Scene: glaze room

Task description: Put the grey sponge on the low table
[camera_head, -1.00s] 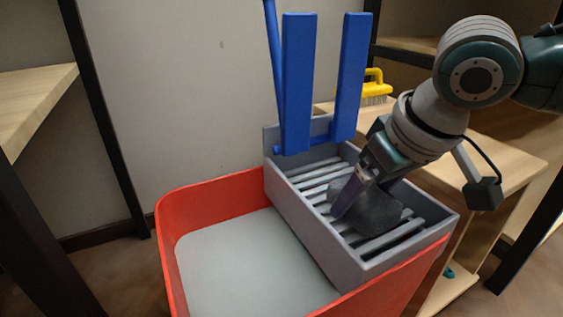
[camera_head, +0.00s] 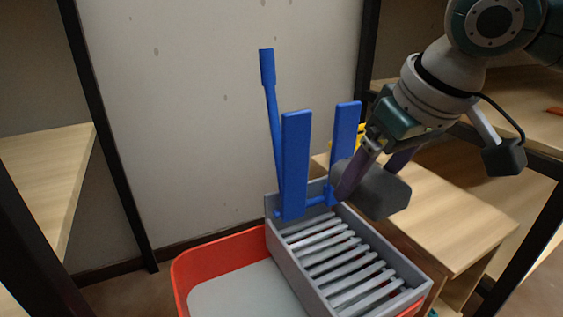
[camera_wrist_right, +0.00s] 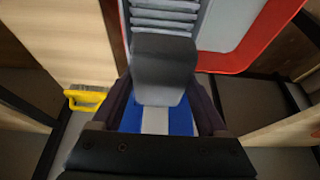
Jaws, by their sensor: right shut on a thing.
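The grey sponge (camera_head: 378,190) is dark and blocky with rounded corners. My right gripper (camera_head: 368,178) is shut on it and holds it in the air above the back right of the slatted grey rack. In the right wrist view the sponge (camera_wrist_right: 163,65) sits between the two fingers (camera_wrist_right: 165,95). The low table (camera_head: 450,215) is pale wood and stands right of the rack, partly behind the sponge and gripper. My left gripper is not in view.
The grey slatted rack (camera_head: 275,245) sits on a red bucket (camera_head: 205,262) with pale contents. A blue wringer (camera_head: 296,160) stands upright at the rack's back. A yellow brush (camera_wrist_right: 86,98) is near the table's far end. Shelves with dark posts flank both sides. The table's nearer top is bare.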

